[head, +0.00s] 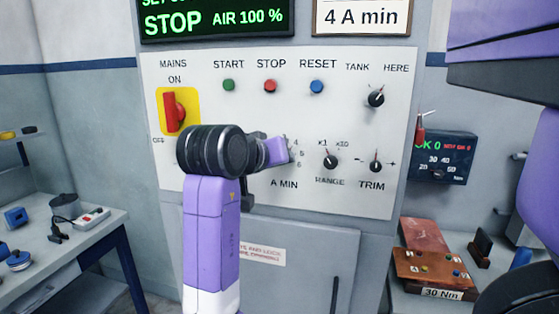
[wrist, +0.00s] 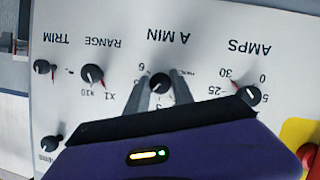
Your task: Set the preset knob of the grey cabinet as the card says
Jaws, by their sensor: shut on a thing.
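The card (head: 362,20) above the panel reads "4 A min". The grey cabinet (head: 380,60) has a pale panel with labelled knobs. My gripper (head: 280,150) is at the A MIN dial and hides its knob in the head view; the numerals 4, 5 and 6 show just right of the fingers. In the upside-down wrist view, my gripper (wrist: 162,92) has one finger on each side of the black A MIN knob (wrist: 160,84) and is shut on it. A light pointer mark shows on the knob, but I cannot tell which number it points at.
The range knob (head: 330,160) and trim knob (head: 376,160) are right of the A MIN dial. The amps knob (wrist: 254,96) is on its other side. The red mains switch (head: 174,112) is left, behind my wrist. Side benches hold small parts.

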